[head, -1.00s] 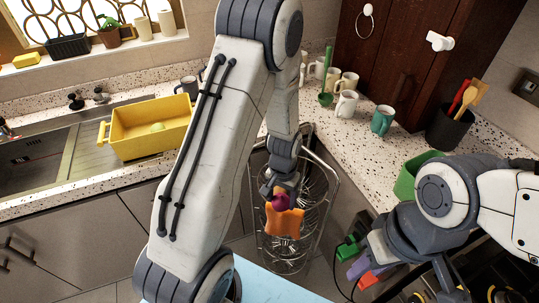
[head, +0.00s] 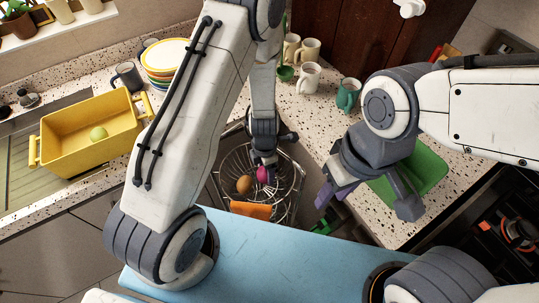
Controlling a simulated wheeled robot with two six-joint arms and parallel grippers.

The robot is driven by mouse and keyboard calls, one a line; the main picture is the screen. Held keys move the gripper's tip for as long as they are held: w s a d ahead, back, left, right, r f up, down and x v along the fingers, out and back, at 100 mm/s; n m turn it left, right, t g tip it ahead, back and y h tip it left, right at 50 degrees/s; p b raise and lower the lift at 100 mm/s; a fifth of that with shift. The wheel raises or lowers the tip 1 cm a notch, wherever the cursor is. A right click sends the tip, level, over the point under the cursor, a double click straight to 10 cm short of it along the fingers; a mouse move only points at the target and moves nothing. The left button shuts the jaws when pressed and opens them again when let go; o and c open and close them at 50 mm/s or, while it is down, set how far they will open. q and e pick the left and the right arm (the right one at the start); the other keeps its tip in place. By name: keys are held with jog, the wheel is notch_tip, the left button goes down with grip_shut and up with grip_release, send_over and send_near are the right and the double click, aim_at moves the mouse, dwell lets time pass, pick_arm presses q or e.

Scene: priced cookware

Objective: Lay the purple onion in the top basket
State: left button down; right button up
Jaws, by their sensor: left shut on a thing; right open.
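The purple onion (head: 263,174) is a small magenta ball below my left gripper (head: 264,163), which is shut on it. The gripper partly covers the onion's upper side. The onion is over the top basket (head: 292,205), a round wire basket on a metal stand, near the basket's middle; I cannot tell whether it touches the wires. A brown round item (head: 244,184) sits in the basket just left of the onion. My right gripper (head: 367,207) is open and empty, to the right of the basket, in front of a green container.
An orange piece (head: 250,210) is at the basket's front. The green container (head: 425,170) and several mugs (head: 309,78) stand on the right counter. A yellow tub (head: 75,138) with a pale green ball is at the left. A blue surface (head: 290,262) lies in front.

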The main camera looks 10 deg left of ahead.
pick_arm(q)
jog(key=shift+w+d+f+n, duration=0.2)
jog(key=shift+w+n, duration=0.15)
jog(key=shift+n, duration=0.55)
jog(key=shift+f, duration=0.15)
notch_tip(320, 180, down, 3)
jog(key=b, duration=0.4)
jog(key=shift+a+f, duration=0.1)
jog(key=shift+f, duration=0.1)
pick_arm(e)
jog(key=f, duration=0.1)
jog(key=w+f, duration=0.1)
jog(key=f, duration=0.1)
jog(key=shift+d+f, duration=0.15)
jog(key=shift+f, duration=0.15)
pick_arm(q)
grip_release()
notch_tip(320, 180, up, 11)
jog(key=p, duration=1)
jog(key=shift+f+p, duration=0.2)
jog(key=shift+p, duration=0.2)
pick_arm(e)
notch_tip(320, 180, up, 11)
jog(key=shift+f, duration=0.2)
